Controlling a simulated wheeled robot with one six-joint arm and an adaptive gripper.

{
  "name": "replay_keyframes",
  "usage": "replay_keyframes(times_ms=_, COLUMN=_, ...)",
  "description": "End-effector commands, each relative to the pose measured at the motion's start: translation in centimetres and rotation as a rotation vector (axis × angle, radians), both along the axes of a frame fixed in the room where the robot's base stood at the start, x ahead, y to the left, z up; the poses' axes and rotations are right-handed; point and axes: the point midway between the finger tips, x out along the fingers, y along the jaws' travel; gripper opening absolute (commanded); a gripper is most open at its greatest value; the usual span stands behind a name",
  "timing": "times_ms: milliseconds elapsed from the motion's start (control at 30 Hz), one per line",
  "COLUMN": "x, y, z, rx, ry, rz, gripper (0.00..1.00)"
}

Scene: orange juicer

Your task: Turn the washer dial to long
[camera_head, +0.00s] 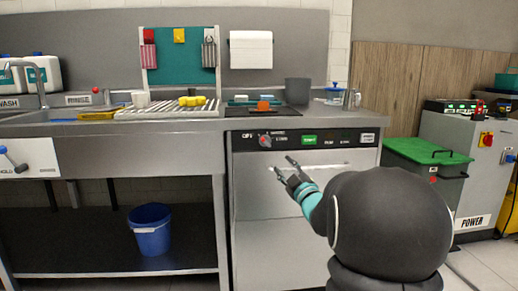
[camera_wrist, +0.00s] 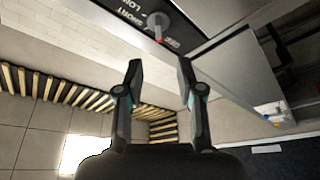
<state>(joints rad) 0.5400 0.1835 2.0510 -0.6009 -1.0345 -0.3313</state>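The washer (camera_head: 262,185) stands under the counter with a black control panel along its top. Its dial (camera_head: 265,141) is a small round knob at the panel's left. In the wrist view the dial (camera_wrist: 157,20) is grey with a red pointer on the side nearer my gripper. The pointer lies near the OFF label; SHORT and LONG labels show to the left, upside down. My gripper (camera_head: 283,165) is open and empty, in front of the washer, below and right of the dial. In the wrist view my gripper (camera_wrist: 159,65) has its fingers apart, with the dial beyond the tips, untouched.
A green lit display (camera_head: 309,140) sits right of the dial. The counter above holds a drying rack (camera_head: 168,110) and a grey container (camera_head: 297,91). A blue bucket (camera_head: 149,229) stands on the shelf at left. A green-lidded bin (camera_head: 428,151) stands right of the washer.

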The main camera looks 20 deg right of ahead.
Motion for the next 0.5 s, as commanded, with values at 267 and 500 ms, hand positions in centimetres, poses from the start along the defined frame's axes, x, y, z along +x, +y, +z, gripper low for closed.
replay_keyframes(times_ms=267, x=1.7, y=-0.3, z=0.4, rx=-0.017, ry=-0.029, rz=0.018, gripper=0.38)
replay_keyframes(times_ms=500, x=5.8, y=-0.2, z=1.6, rx=-0.016, ry=-0.029, rz=0.019, gripper=0.38)
